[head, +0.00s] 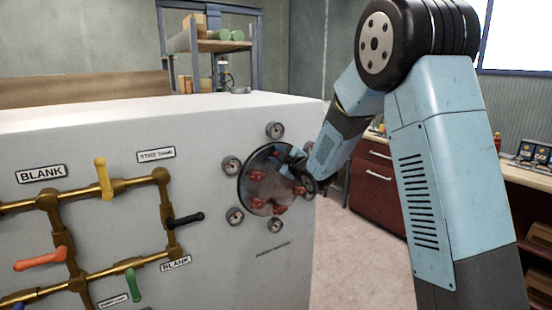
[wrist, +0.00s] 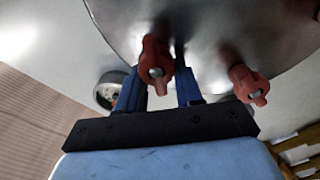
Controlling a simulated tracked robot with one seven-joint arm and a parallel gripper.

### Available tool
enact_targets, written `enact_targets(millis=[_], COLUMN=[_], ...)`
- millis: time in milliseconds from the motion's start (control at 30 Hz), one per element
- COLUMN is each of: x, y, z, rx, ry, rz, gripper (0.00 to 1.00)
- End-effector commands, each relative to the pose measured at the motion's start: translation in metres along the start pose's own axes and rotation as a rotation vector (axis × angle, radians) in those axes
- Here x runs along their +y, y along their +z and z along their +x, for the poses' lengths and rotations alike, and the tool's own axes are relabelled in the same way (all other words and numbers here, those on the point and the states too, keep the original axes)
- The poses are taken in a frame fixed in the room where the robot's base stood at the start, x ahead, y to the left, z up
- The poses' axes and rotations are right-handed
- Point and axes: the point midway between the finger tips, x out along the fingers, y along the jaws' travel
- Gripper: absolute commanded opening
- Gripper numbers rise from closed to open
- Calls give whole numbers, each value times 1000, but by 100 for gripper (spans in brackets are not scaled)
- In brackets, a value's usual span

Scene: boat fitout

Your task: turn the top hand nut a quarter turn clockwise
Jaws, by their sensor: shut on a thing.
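A round metal cover (head: 262,164) with several red hand nuts sits on the side of a pale cabinet. My gripper (head: 286,157) reaches its upper right part from the right. In the wrist view my gripper (wrist: 158,84) has its two blue fingers on either side of one red hand nut (wrist: 154,60) and is shut on it. The nut's near end, with a grey bolt tip, shows between the fingers. A second red hand nut (wrist: 249,84) is to the right, clear of the fingers. In the head view my arm and gripper hide much of the held nut.
Several small round gauges (head: 275,130) ring the cover; one gauge (wrist: 112,90) is close left of my fingers in the wrist view. Brass pipes with coloured levers (head: 104,178) cover the cabinet's left part. A red drawer unit (head: 371,172) stands behind my arm. The floor between is clear.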

Motion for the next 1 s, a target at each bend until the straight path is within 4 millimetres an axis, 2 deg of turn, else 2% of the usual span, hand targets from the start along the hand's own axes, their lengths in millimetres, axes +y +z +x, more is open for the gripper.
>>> enact_targets(millis=[33, 600, 1000], x=[-2, 4, 5], y=[11, 13, 15], z=[-4, -3, -2], rx=[-23, -23, -24], ry=[-5, -3, -4], rz=[46, 585, 868], gripper=[5, 5, 5])
